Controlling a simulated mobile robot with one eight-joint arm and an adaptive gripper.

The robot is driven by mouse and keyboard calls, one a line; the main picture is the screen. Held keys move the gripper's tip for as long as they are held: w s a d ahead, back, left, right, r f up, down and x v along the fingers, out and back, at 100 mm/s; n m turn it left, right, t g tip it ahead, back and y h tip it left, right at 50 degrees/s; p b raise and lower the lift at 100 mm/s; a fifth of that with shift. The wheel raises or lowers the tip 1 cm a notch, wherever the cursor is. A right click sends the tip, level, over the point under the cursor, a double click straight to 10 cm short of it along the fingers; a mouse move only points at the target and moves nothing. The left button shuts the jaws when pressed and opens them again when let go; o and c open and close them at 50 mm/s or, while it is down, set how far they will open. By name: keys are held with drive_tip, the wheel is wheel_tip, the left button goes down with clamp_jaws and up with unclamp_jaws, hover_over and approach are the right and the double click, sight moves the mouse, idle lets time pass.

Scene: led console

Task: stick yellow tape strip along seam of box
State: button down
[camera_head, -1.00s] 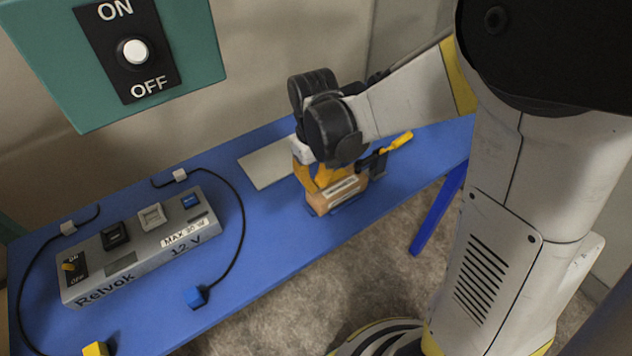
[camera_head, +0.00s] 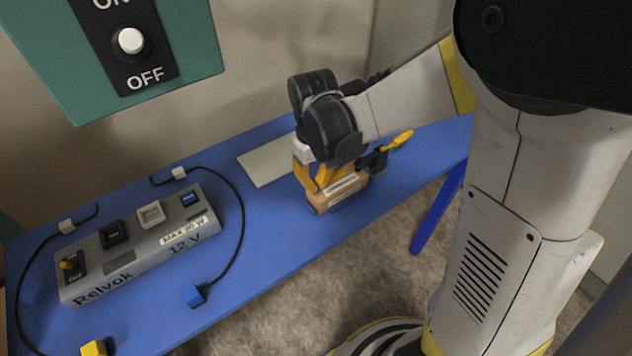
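A small brown box (camera_head: 322,204) with a pale label on its front sits on the blue table, right of the middle. My gripper (camera_head: 318,187) is at the box from above, its yellow fingers at the box's top left. My wrist covers part of the box top, so the seam is hidden, and I cannot tell whether the fingers are closed on anything. A black tool with a yellow handle (camera_head: 402,138) lies behind and to the right of the box. I cannot make out a separate yellow tape strip.
A grey Relvok 12 V console (camera_head: 150,262) with switches and sockets stands on the left of the blue table (camera_head: 262,232). Black cables end in a blue plug (camera_head: 194,295) and a yellow plug (camera_head: 94,348). A flat light plate (camera_head: 262,165) lies behind the gripper. A teal ON/OFF switch panel (camera_head: 196,45) hangs upper left.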

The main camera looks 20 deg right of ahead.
drive_tip(key=c, duration=1.5)
unclamp_jaws()
drive_tip(key=shift+c, duration=0.2)
wheel_tip(320, 180, up, 12)
drive_tip(key=s+d+r+m+t, duration=0.1)
drive_tip(key=s+d+m+t, duration=0.2)
drive_tip(key=s+t, duration=0.4)
drive_tip(key=s+d, duration=0.1)
drive_tip(key=s, duration=0.3)
drive_tip(key=shift+m, duration=0.3)
